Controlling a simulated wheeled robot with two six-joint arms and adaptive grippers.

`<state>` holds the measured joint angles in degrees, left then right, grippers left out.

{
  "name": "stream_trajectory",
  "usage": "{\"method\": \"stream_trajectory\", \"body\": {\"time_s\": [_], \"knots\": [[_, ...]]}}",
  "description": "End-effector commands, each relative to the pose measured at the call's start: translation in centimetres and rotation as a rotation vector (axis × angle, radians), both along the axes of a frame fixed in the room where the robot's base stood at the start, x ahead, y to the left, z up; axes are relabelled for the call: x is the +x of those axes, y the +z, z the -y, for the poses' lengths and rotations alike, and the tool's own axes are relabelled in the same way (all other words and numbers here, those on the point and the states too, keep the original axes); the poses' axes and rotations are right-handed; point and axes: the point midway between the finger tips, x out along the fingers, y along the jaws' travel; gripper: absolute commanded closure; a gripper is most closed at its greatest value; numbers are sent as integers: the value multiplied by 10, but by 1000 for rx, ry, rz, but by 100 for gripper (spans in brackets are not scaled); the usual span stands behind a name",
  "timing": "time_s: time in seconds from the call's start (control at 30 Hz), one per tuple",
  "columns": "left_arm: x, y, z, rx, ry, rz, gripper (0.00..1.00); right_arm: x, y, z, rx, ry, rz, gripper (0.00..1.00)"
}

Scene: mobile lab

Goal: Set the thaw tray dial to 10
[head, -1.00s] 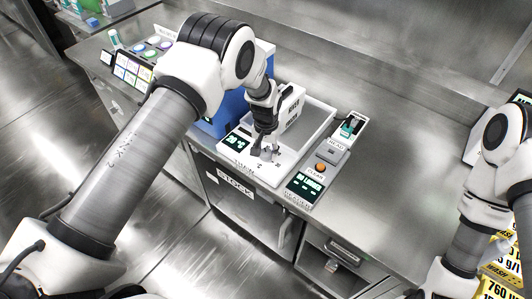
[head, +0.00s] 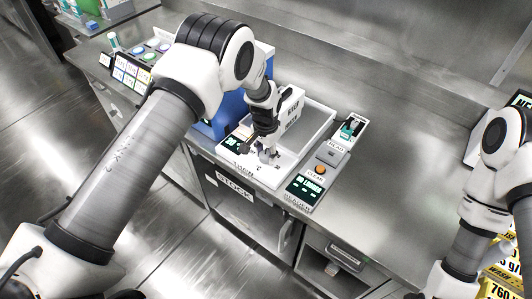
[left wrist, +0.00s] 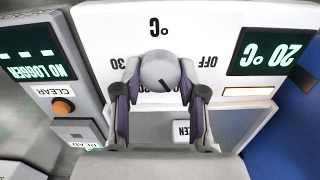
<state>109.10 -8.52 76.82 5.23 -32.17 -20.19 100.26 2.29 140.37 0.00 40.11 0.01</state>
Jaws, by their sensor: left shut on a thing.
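The thaw tray (head: 318,122) is a white tray on the steel counter, with a control panel at its front. Its display (head: 233,142) reads 20 °C, clearest upside down in the left wrist view (left wrist: 271,52). The grey round dial (left wrist: 160,70) has a short dark mark pointing down and slightly right in that view. OFF and 30 are printed around it; other marks are hidden by the fingers. My left gripper (head: 267,154) reaches down onto the panel. In the left wrist view its fingers (left wrist: 160,88) are shut on the dial from both sides. My right gripper is out of view.
Right of the tray sits a reader box (head: 305,187) with a display showing NO LOGGER and an orange CLEAR button (head: 320,169). A blue unit (head: 228,108) stands close on the left. A STOCK-labelled front (head: 235,187) is below. The counter to the right is clear.

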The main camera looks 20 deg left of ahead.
Motion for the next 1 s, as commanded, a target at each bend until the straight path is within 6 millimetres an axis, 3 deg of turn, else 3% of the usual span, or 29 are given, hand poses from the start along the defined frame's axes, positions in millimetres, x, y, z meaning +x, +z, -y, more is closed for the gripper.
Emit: {"method": "stream_trajectory", "body": {"time_s": [0.1, 0.13, 0.17, 0.2, 0.57, 0.67, 1.0], "knots": [[-2, -1, 0, 1, 0, -6, 94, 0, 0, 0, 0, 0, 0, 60], [-2, -1, 0, 1, 1, -6, 49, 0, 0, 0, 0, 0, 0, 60], [-2, -1, 0, 1, 1, -6, 38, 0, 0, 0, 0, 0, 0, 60], [-2, -1, 0, 0, 1, -5, 34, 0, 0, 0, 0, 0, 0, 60], [0, 6, 0, 0, 1, -1, 34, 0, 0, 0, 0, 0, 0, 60], [1, 22, 0, 0, 1, 2, 34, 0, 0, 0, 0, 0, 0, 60], [0, 103, -1, 1, 1, 0, 34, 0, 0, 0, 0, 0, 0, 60]]}}
